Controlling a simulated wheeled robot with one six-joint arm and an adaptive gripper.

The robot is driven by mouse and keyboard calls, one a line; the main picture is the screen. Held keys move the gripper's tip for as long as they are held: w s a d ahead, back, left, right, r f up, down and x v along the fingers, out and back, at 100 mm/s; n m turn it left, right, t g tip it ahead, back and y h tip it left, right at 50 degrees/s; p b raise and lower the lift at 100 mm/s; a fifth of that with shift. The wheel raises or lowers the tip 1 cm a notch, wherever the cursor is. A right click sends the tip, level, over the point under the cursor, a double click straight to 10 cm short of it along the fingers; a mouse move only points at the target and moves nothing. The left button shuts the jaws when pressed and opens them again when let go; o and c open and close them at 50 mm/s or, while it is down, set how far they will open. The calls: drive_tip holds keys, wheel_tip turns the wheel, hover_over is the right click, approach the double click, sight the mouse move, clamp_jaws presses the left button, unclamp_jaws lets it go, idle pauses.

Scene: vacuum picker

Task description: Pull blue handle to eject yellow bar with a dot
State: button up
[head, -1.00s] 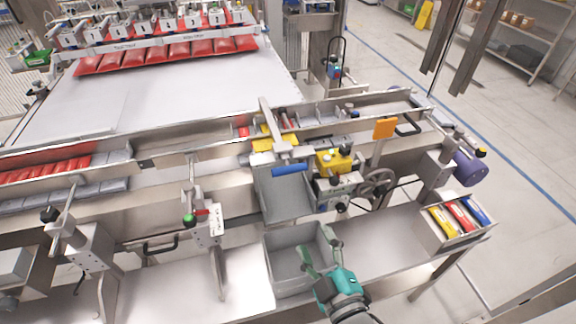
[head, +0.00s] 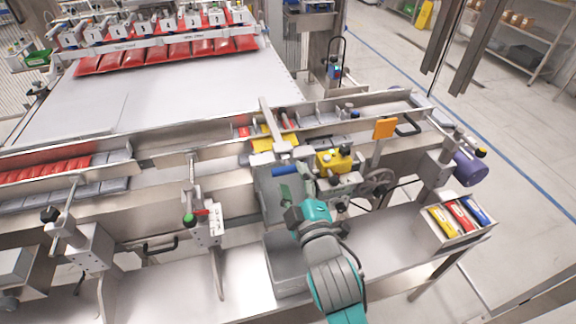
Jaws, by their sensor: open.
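The blue handle (head: 284,171) sits on a pale metal bracket above a grey chute (head: 268,192). My arm partly covers its right end and the chute. A yellow bar (head: 262,145) lies just behind the bracket on the conveyor lane; I cannot make out a dot on it. Nothing shows between the fingers.
A grey bin (head: 284,284) stands below the chute, partly hidden by my arm. A yellow block with knobs (head: 334,161) and a handwheel (head: 377,183) stand close on the right. A box of coloured packs (head: 437,232) sits farther right on the bench.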

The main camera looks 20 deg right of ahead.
sight(288, 165)
drive_tip(key=shift+w, duration=2.45)
drive_tip(key=shift+c, duration=0.2)
clamp_jaws()
